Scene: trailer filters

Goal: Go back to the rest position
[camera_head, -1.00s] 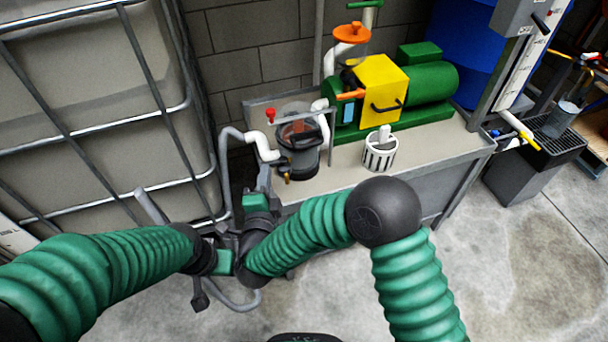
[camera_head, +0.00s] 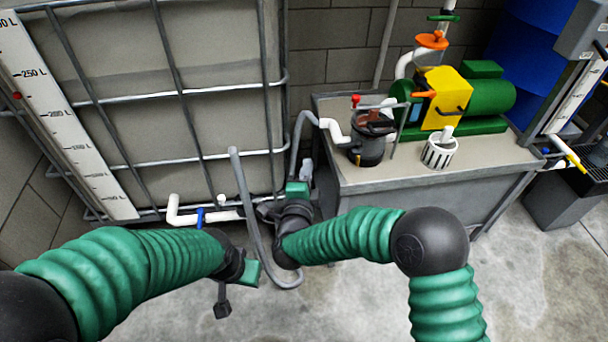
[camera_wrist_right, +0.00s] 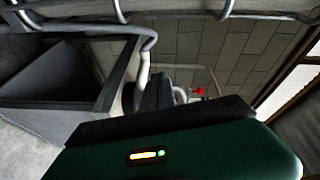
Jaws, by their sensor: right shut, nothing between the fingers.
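My right arm comes in from the lower right of the head view, its green sleeve bent at a black elbow. Its gripper (camera_head: 298,187) is in front of the caged tank, left of the steel bench. It is shut and empty. In the right wrist view its dark fingers (camera_wrist_right: 156,92) stick out past the green housing. My left arm comes in from the left, and its gripper (camera_head: 223,303) hangs low over the floor. The left jaws are small and dark, and I cannot tell whether they are open.
The caged tank (camera_head: 222,128) stands behind both grippers. A grey hose (camera_head: 245,200) and a white pipe with a blue valve (camera_head: 200,217) are close by. The bench (camera_head: 400,176) carries a filter pot (camera_head: 368,148), a white slotted basket (camera_head: 438,153) and a green-and-yellow pump (camera_head: 443,98). Floor in front is clear.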

